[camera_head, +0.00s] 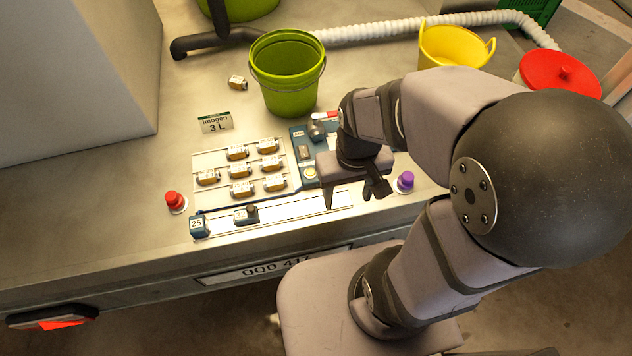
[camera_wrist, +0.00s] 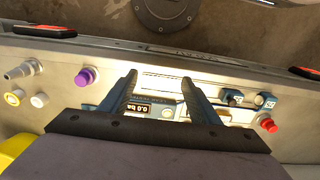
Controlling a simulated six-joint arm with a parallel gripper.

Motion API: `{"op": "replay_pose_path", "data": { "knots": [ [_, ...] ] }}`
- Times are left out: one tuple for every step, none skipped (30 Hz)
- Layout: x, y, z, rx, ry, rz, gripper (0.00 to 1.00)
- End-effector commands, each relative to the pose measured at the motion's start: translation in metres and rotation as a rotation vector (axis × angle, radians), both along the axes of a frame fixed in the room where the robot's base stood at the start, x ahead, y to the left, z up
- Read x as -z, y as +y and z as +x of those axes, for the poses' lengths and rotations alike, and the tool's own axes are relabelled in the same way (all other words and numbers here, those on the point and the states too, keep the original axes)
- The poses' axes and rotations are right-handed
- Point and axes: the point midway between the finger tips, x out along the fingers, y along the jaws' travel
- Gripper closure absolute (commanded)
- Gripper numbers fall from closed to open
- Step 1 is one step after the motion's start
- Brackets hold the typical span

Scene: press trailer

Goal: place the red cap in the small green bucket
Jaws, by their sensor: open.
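The red cap (camera_head: 173,200) stands on a pale ring at the left front of the worktop. It also shows at the right of the wrist view (camera_wrist: 269,125). A green bucket (camera_head: 287,85) with a handle stands upright behind the panel; its visible inside looks empty. Part of another green container (camera_head: 240,8) shows at the top edge. My gripper (camera_head: 352,192) is open, its fingers apart and pointing down over the right part of the panel, well to the right of the red cap. No object shows between the fingers in the wrist view (camera_wrist: 158,80).
A purple cap (camera_head: 405,181) stands right of my gripper. Several small labelled blocks (camera_head: 240,170) sit on the panel, with a sign (camera_head: 215,122) behind. A yellow tub (camera_head: 455,48) and a large red lid (camera_head: 560,75) are at right. The left worktop is mostly clear.

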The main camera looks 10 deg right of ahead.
Motion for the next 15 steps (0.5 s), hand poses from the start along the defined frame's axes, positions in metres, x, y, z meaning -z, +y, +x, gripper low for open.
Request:
{"op": "replay_pose_path", "data": {
  "knots": [
    [0.0, 0.0, 0.0, -0.001, 0.0, 0.0, 0.43],
    [0.0, 0.0, 0.0, -0.001, 0.0, 0.0, 0.43],
    [0.0, 0.0, 0.0, -0.002, -0.001, 0.0, 0.43],
    [0.0, 0.0, 0.0, -0.002, -0.001, 0.0, 0.43],
    [0.0, 0.0, 0.0, -0.002, -0.001, 0.0, 0.43],
    [0.0, 0.0, 0.0, -0.002, -0.001, 0.0, 0.43],
    [0.0, 0.001, 0.001, -0.002, -0.001, 0.0, 0.43],
    [0.0, 0.001, 0.001, -0.003, -0.001, 0.0, 0.43],
    [0.0, 0.001, 0.002, -0.006, -0.002, 0.0, 0.43],
    [0.0, 0.002, 0.004, -0.01, -0.003, 0.0, 0.43],
    [0.0, 0.003, 0.006, -0.015, -0.003, 0.0, 0.43],
    [0.0, 0.006, 0.011, -0.025, -0.005, 0.0, 0.43],
    [0.0, 0.008, 0.015, -0.035, -0.007, 0.0, 0.43],
    [0.0, 0.012, 0.021, -0.047, -0.008, 0.0, 0.43],
    [-0.001, 0.018, 0.03, -0.067, -0.012, 0.0, 0.43]
  ]
}}
